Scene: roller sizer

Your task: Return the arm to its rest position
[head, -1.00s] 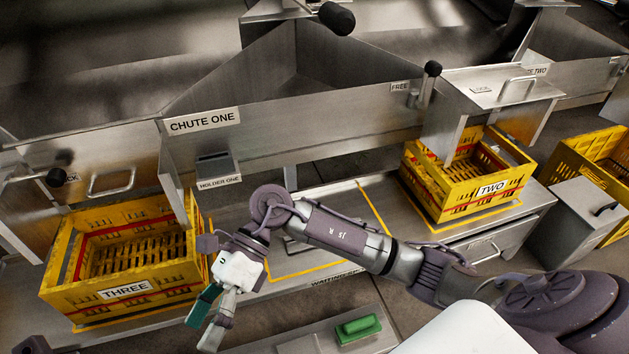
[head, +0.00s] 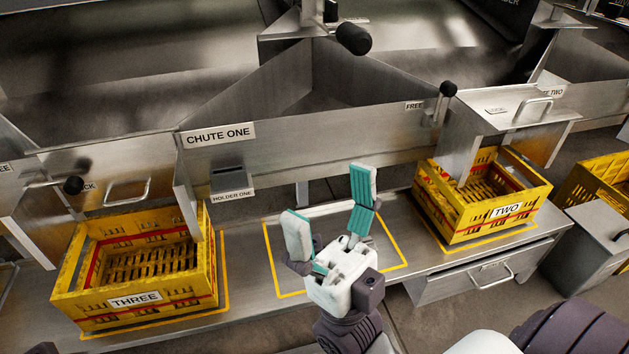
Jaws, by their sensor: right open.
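My right gripper (head: 328,208) is open and empty, with teal pads on its fingers. It points up and away from me, in front of the bare yellow-outlined area of the steel bench. It appears clear of both crates. The rest of my right arm is mostly cut off by the bottom edge. My left gripper is not in view.
Yellow crate THREE (head: 88,305) stands at left and yellow crate TWO (head: 463,226) at right on the steel bench (head: 250,285); both look empty. Chute one (head: 300,150) rises behind. A grey lidded bin (head: 590,250) stands at far right.

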